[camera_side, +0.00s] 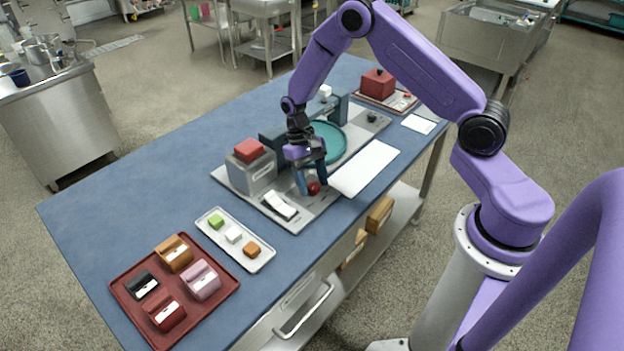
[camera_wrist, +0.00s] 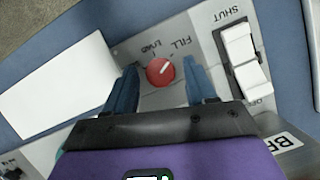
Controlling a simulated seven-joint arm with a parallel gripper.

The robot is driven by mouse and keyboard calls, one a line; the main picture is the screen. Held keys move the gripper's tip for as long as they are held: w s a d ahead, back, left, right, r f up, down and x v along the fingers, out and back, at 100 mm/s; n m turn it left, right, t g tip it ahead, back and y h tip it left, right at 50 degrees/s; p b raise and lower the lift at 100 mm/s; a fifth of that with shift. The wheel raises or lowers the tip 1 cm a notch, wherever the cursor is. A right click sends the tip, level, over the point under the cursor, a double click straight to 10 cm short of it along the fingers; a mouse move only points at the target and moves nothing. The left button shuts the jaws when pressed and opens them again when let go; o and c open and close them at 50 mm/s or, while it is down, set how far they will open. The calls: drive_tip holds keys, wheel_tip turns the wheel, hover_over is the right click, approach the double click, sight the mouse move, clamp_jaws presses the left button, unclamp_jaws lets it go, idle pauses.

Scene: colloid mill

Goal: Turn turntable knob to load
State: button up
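The red turntable knob (camera_wrist: 160,71) sits on the grey machine plate, with LOAD and FILL printed beside it, upside down in the wrist view. Its white pointer line slants towards the FILL side. My gripper (camera_wrist: 161,77) is open, with one blue finger on each side of the knob and visible gaps between. In the side view, my gripper (camera_side: 307,182) points down at the front of the plate, and the red knob (camera_side: 314,188) shows at its fingertips. The teal turntable (camera_side: 328,142) lies behind it, partly hidden by my arm.
A white rocker switch (camera_wrist: 240,55) marked SHUT is close beside the knob; it also shows in the side view (camera_side: 279,205). A grey block with a red top (camera_side: 249,151) stands to the left. A white sheet (camera_side: 365,168) lies to the right. A red tray (camera_side: 222,292) holds several coloured blocks.

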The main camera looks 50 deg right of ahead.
drive_tip(key=c, duration=0.8)
drive_tip(key=shift+n, duration=0.4)
drive_tip(key=n, duration=0.1)
drive_tip(key=n+h, duration=0.1)
drive_tip(key=n, duration=0.1)
drive_tip(key=n+h, duration=0.1)
drive_tip(key=n, duration=0.1)
drive_tip(key=shift+a+r, duration=0.1)
drive_tip(key=shift+a, duration=0.15)
drive_tip(key=n+h, duration=0.1)
drive_tip(key=n, duration=0.2)
drive_tip(key=n+t+h, duration=0.1)
drive_tip(key=n, duration=0.2)
drive_tip(key=shift+a, duration=0.15)
drive_tip(key=o, duration=1)
drive_tip(key=shift+o, duration=0.2)
